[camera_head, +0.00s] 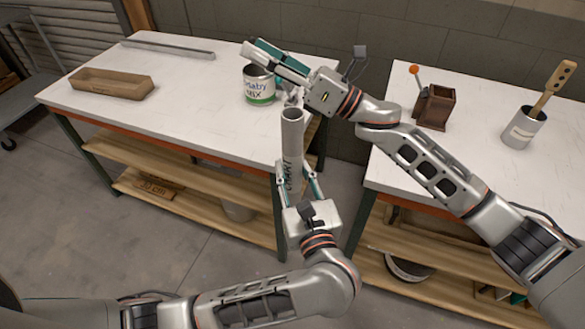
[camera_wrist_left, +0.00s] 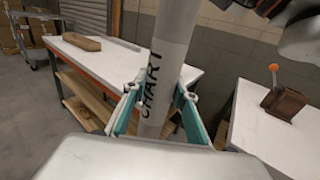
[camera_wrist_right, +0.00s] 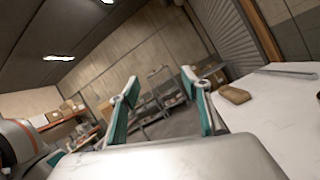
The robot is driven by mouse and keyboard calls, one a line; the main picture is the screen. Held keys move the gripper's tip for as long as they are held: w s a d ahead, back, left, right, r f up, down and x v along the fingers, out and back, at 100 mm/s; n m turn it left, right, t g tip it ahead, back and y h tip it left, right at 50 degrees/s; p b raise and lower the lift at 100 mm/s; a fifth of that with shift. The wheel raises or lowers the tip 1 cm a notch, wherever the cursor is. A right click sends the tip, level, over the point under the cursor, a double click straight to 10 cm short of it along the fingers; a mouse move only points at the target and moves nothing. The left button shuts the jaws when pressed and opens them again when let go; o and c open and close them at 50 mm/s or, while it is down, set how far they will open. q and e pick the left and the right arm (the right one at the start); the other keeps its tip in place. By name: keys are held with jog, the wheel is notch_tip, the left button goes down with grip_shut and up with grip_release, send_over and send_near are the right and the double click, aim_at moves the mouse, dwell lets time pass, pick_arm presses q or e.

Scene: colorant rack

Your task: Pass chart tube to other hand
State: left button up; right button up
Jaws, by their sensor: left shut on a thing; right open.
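The chart tube (camera_head: 292,135) is a pale grey cylinder marked CHART. It stands near upright over the gap between the two tables. My left gripper (camera_head: 296,180) is shut around its lower part; in the left wrist view the tube (camera_wrist_left: 172,45) rises between the teal fingers (camera_wrist_left: 158,98). My right gripper (camera_head: 265,57) is open and empty, above and left of the tube's top in the head view, with its fingers pointing left. The right wrist view shows nothing between its fingers (camera_wrist_right: 160,85). I cannot tell the depth gap between right gripper and tube.
A labelled mix can (camera_head: 259,88) stands on the left table (camera_head: 190,110), just below my right gripper in the picture. A wooden tray (camera_head: 110,84) and a grey metal bar (camera_head: 168,46) lie further left.

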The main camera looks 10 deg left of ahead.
jog(key=s+d+f+m+t+h, duration=0.1)
jog(key=d+f+m+t+h, duration=0.6)
jog(key=f+m, duration=0.7)
jog(key=d+f+m+t+h, duration=0.5)
jog(key=d+f+m, duration=0.5)
jog(key=f+m, duration=0.35)
jog(key=s+d+f+m+g+h, duration=0.3)
jog(key=s+d+f+m, duration=0.5)
jog(key=s+f, duration=0.4)
jog(key=s+d+f+m+g+h, duration=0.3)
jog(key=s+d+f+m+h, duration=0.2)
jog(key=s+d+f+m, duration=0.2)
jog(key=s+d+f, duration=0.2)
jog(key=s+f, duration=0.2)
jog(key=f, duration=0.1)
jog(key=shift+s+d+f+m, duration=0.3)
jog(key=shift+s+d+m, duration=0.05)
jog(key=shift+d, duration=0.05)
